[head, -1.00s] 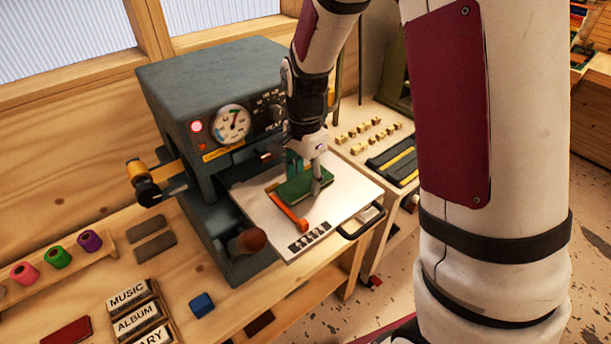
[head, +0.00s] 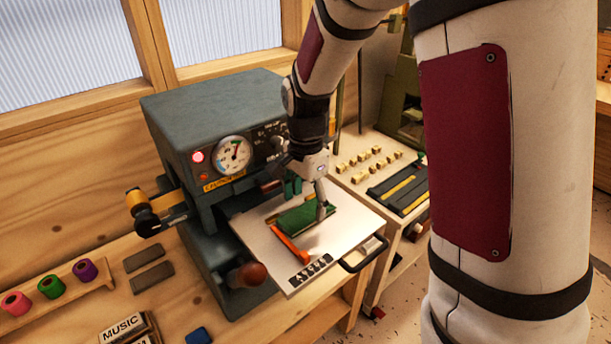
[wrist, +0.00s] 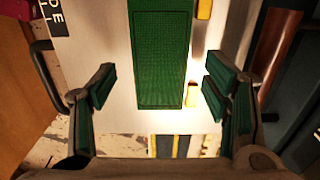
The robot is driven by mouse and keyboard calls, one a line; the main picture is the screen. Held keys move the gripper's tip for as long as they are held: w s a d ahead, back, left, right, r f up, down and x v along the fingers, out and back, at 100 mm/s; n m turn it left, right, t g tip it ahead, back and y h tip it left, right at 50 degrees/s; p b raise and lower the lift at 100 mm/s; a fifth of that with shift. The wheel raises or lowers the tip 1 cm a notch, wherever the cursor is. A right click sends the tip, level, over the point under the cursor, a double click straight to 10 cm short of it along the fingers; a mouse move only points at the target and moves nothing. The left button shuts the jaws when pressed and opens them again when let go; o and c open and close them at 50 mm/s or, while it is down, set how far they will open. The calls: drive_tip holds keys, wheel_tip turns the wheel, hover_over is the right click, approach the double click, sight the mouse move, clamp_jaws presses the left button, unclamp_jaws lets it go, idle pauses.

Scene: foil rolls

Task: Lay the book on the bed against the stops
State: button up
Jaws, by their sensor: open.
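The green book (head: 308,216) lies flat on the pale bed (head: 262,232) of the dark press. In the wrist view the book (wrist: 160,55) runs up the middle of the bed. Two yellow stops, one higher (wrist: 204,9) and one lower (wrist: 191,94), sit close along its right edge; I cannot tell whether they touch it. My gripper (head: 307,200) is open at the book. In the wrist view its fingers stand apart on either side of the book, with a gap on each side. The book's far end is cut off there.
An orange strip (head: 289,243) lies on the bed beside the book. A lettered dark plate (head: 310,269) is near the front edge. The bed's black handle (head: 365,256) juts out. The press body (head: 213,125) rises behind. Brass pieces (head: 367,160) lie to the right.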

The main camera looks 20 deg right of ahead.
sight(306, 213)
wheel_tip(306, 213, up, 10)
drive_tip(key=b, duration=0.1)
drive_tip(key=s+r+n+t, duration=0.2)
drive_tip(key=s+r+n, duration=0.2)
drive_tip(key=s+n, duration=0.3)
drive_tip(key=s+r+n+t, duration=0.3)
drive_tip(key=s+n, duration=0.4)
drive_tip(key=s, duration=0.4)
drive_tip(key=shift+s+r+t, duration=0.25)
drive_tip(key=shift+r+t, duration=0.05)
drive_tip(key=shift+r, duration=0.15)
drive_tip(key=shift+w+f+b, duration=0.2)
drive_tip(key=shift+w+b, duration=0.05)
drive_tip(key=shift+b, duration=0.05)
drive_tip(key=shift+c, duration=0.6)
